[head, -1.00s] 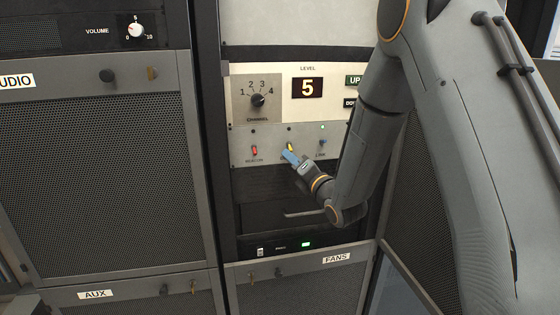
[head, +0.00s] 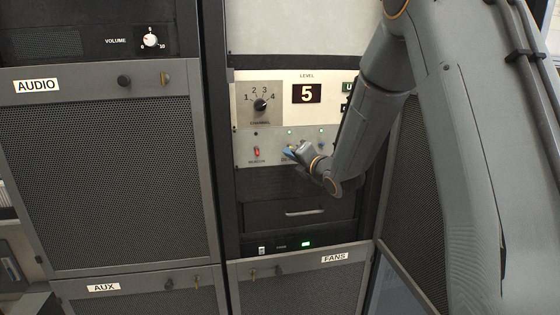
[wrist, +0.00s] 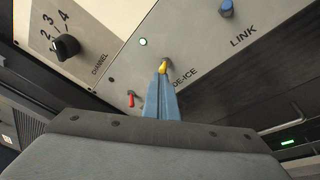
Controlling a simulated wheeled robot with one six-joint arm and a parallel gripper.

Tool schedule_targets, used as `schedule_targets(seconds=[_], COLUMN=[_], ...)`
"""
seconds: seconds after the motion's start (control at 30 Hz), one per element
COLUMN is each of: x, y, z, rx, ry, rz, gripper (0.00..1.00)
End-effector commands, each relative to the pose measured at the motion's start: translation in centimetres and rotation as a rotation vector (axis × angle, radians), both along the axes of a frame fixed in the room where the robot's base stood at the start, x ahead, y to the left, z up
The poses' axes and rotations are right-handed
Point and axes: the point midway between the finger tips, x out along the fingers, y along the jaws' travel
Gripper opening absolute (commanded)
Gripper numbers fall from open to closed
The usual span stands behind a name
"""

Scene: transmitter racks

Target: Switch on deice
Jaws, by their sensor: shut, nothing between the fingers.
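The yellow DE-ICE toggle (wrist: 162,68) stands on the light grey switch panel (wrist: 195,50) in the wrist view. In the head view my gripper (head: 290,152) covers most of the toggle, so I cannot tell the lever's tilt there.
The red BEACON toggle (head: 256,152) is to the left, its lamp dark. The blue LINK toggle (wrist: 226,10) is to the right, its lamp (head: 321,130) lit. The CHANNEL knob (head: 260,105) and LEVEL display (head: 307,93) showing 5 sit above. A drawer handle (head: 305,212) is below.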

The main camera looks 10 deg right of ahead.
Motion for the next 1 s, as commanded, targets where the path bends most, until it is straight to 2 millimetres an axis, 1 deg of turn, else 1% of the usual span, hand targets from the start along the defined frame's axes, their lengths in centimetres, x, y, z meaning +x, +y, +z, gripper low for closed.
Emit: schedule_targets(seconds=[0.03,0.33,0.47,0.67,0.7,0.8,1.0], x=[0.2,0.1,0.0,-0.4,-0.7,-2.1,-4.6], y=[-0.7,-0.1,0.5,2.0,2.0,1.2,0.2], z=[0.5,0.2,-0.4,-2.0,-1.9,-0.6,1.0], rx=[0.001,0.001,0.002,0.002,0.002,0.000,0.001], ry=[-0.008,-0.005,-0.006,-0.005,-0.007,-0.008,-0.008], rz=[-0.011,-0.005,-0.007,-0.016,-0.018,-0.020,-0.019], gripper=[0.00,0.00,0.00,0.00,0.00,0.00,0.00])
